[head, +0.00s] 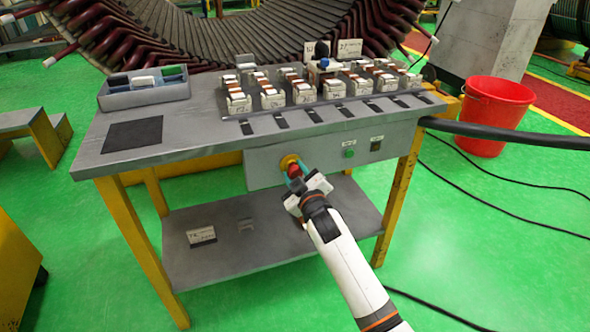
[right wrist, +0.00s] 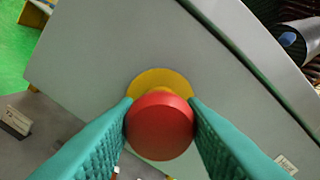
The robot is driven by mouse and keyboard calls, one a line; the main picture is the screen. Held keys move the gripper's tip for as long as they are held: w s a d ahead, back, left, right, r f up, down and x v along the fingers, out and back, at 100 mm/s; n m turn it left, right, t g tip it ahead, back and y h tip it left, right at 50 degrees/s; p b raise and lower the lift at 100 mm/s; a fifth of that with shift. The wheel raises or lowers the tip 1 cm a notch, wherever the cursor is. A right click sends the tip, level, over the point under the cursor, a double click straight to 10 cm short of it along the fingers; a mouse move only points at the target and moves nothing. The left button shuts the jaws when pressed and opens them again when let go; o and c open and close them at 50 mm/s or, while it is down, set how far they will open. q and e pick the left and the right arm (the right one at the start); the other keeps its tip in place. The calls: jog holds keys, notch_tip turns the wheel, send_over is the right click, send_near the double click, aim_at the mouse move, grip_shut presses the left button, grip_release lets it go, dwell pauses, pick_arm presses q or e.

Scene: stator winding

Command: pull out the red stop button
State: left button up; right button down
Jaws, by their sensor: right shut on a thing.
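The red stop button (right wrist: 160,126) sits on a yellow round plate (right wrist: 160,80) on the grey front panel under the table top. In the head view the button (head: 293,170) is partly covered by my right gripper (head: 296,176). In the right wrist view the teal fingers of my right gripper (right wrist: 160,120) are on both sides of the red button and shut on it. Some yellow shows between the button's head and the panel. My left gripper is not in view.
The panel also carries a green button (head: 349,153) and a dark switch (head: 375,146). The table top (head: 200,130) holds several coil blocks and a grey bin (head: 145,97). A lower shelf (head: 270,240) lies below. A red bucket (head: 494,115) and cables are at the right.

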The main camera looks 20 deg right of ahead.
jog(key=shift+f, duration=0.1)
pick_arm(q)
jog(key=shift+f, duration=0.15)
pick_arm(e)
jog(key=c, duration=0.9)
grip_release()
jog(key=shift+s, duration=0.1)
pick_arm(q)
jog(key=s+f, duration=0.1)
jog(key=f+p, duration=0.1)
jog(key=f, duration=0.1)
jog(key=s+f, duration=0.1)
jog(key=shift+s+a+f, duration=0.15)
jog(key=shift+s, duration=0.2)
pick_arm(e)
jog(key=s, duration=1.2)
jog(key=shift+d, duration=0.2)
